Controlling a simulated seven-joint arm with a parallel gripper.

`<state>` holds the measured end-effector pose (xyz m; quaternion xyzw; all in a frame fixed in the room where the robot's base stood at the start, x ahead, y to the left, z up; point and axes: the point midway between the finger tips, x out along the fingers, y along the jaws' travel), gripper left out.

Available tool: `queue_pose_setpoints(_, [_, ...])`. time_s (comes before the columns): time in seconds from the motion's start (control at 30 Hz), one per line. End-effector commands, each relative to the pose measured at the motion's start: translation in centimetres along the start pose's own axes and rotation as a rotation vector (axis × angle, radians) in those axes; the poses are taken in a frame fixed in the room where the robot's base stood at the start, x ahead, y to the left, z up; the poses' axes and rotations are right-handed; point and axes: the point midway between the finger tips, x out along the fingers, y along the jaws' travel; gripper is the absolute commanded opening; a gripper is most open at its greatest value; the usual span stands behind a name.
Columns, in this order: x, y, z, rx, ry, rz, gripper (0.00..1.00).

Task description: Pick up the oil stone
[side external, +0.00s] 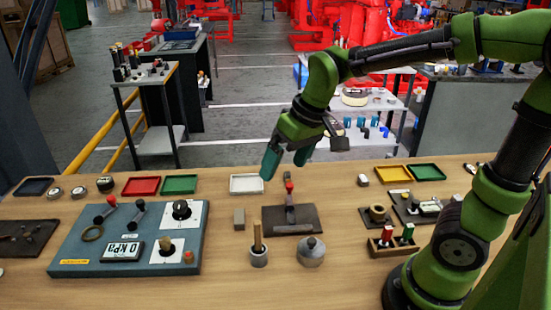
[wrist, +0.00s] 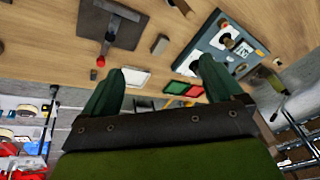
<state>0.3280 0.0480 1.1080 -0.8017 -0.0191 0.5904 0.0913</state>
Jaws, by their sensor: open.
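The oil stone appears to be the small grey-brown block (side external: 239,218) on the wooden bench, between the blue panel and the dark plate with the red-knobbed lever. It also shows in the wrist view (wrist: 160,44), beyond the fingertips and roughly midway between them. My gripper (side external: 287,164) is open and empty, above the back part of the bench, behind and to the right of the block in the side view. Its two green fingers point down, apart from the block. In the wrist view the open fingers (wrist: 163,68) frame part of the bench edge and the white tray.
The dark plate (side external: 302,226) with its upright lever stands close right of the block. The blue panel (side external: 75,253) is to the left. A mortar-like cup (side external: 258,257) and a lidded pot (side external: 312,252) stand in front. A white tray (side external: 246,191) lies behind.

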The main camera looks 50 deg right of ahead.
Motion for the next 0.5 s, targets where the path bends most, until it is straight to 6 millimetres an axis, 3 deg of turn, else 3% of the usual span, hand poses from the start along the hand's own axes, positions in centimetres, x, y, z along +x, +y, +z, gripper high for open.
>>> queue_pose_setpoints(0.1, [2.9,-0.8,-3.4,-0.163,-0.104,0.03,0.94])
queue_pose_setpoints(0.3, [7.9,-1.7,-8.1,-0.468,-0.255,0.053,0.94])
queue_pose_setpoints(0.4, [9.8,-1.9,-9.9,-0.616,-0.312,0.053,0.94])
queue_pose_setpoints(0.5, [9.9,-2.1,-11.5,-0.749,-0.334,0.05,0.94])
